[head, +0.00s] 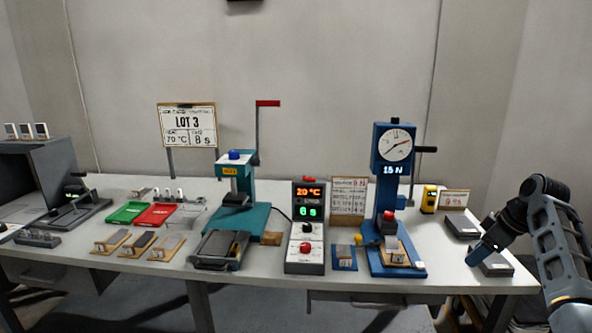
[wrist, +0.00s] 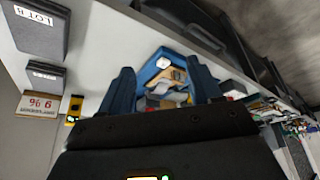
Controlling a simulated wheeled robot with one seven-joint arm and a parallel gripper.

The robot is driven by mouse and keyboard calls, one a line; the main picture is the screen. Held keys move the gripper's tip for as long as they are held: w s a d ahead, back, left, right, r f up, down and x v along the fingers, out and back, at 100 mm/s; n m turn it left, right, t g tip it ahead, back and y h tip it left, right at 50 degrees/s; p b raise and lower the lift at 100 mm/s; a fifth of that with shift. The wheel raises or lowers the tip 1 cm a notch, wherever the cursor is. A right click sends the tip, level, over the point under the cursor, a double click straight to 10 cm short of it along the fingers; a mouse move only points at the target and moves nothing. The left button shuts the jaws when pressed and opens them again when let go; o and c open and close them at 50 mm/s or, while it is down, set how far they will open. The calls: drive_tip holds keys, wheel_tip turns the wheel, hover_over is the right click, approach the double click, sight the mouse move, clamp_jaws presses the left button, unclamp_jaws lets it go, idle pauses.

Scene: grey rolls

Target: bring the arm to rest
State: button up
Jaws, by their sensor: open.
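My gripper (head: 484,252) is at the right end of the white bench (head: 330,287) in the head view, with my arm coming in from the right edge. It is near two dark grey blocks or boxes, one (head: 462,227) just behind it and one (head: 493,264) beneath or beside it. In the wrist view my gripper (wrist: 163,88) shows two blue fingers spread apart with nothing held between them. Beyond the fingers is the blue stand (wrist: 160,66). Whether the gripper touches the nearer grey box cannot be told.
The blue press with a dial (head: 394,146) stands left of my gripper. A yellow device (head: 429,199) and a small sign (head: 454,199) are behind. A controller (head: 306,232), teal press (head: 236,205), green tray (head: 128,212) and red tray (head: 157,216) fill the bench further left.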

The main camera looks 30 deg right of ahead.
drive_tip(key=s+a+f+m+t+h, duration=0.1)
drive_tip(key=a+f, duration=0.8)
drive_tip(key=a, duration=0.3)
drive_tip(key=a+f+m+t+h, duration=0.1)
drive_tip(key=a+f+t, duration=0.1)
drive_tip(key=a+f, duration=0.85)
drive_tip(key=s+a, duration=0.6)
drive_tip(key=a, duration=0.4)
drive_tip(key=s+a+r+m+t+h, duration=0.1)
drive_tip(key=s+a+r+t, duration=0.15)
drive_tip(key=s+a, duration=0.45)
drive_tip(key=s+a+r+t, duration=0.1)
drive_tip(key=s+a+r, duration=0.25)
drive_tip(key=s, duration=0.55)
drive_tip(key=s+a+r+t+y, duration=0.1)
drive_tip(key=s+a+r, duration=0.1)
drive_tip(key=s+r, duration=0.3)
drive_tip(key=s+a+r+t+y, duration=0.1)
drive_tip(key=s+a+r+t, duration=0.1)
drive_tip(key=s+r, duration=0.4)
wheel_tip(320, 180, up, 5)
drive_tip(key=shift+s+r, duration=0.2)
drive_tip(key=shift+s, duration=0.1)
